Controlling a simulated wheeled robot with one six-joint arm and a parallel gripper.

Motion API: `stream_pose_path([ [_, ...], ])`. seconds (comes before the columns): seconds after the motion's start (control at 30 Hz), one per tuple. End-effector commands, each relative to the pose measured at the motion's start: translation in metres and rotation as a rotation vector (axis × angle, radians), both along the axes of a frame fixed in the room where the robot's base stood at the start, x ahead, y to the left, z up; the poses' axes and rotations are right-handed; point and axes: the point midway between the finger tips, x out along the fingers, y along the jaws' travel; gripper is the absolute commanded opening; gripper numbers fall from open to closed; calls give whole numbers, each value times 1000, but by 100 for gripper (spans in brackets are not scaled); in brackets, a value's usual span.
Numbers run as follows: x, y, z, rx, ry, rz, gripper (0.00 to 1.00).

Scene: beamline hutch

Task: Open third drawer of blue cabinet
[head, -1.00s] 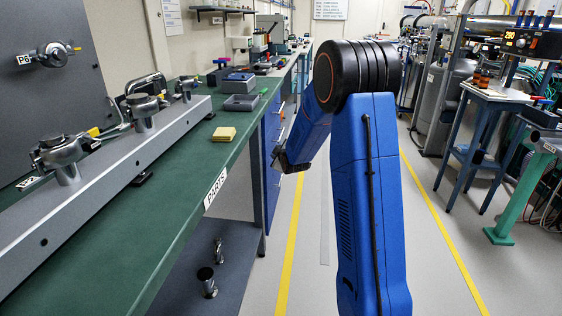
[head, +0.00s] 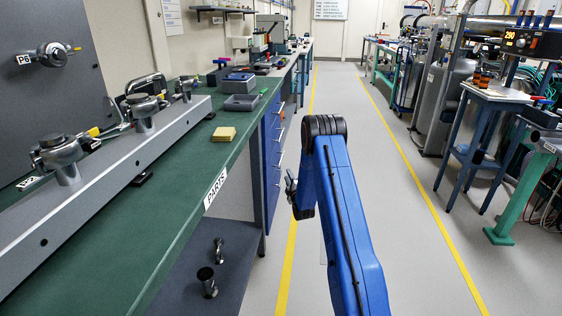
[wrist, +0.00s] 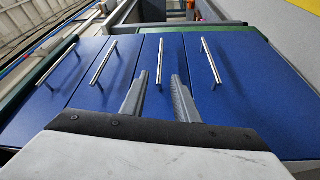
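The blue cabinet (head: 271,160) stands under the green bench, its drawer fronts facing the aisle. In the wrist view its blue fronts (wrist: 125,75) lie sideways, with several bar handles in a row. The third handle from the left (wrist: 160,55) appears between my two fingers. My gripper (wrist: 159,79) is open with nothing held; contact with the handle cannot be told. In the head view my gripper (head: 291,188) is small, just right of the cabinet, partly hidden by my arm. All drawers in the wrist view look shut.
The green bench (head: 165,215) runs along the left, with a grey rail and a yellow pad (head: 223,134) on it. A lower shelf (head: 190,270) holds small metal parts. The aisle floor (head: 370,150) is clear. A blue stand (head: 490,125) is at the right.

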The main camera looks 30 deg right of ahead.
Motion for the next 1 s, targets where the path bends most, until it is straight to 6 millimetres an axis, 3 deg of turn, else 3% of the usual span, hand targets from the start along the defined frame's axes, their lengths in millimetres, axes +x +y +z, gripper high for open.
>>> stream_pose_path([
  [0.27, 21, -6, -1, -8, -6, -1, 28],
  [1.0, 145, -32, 8, -6, -5, -1, 28],
])
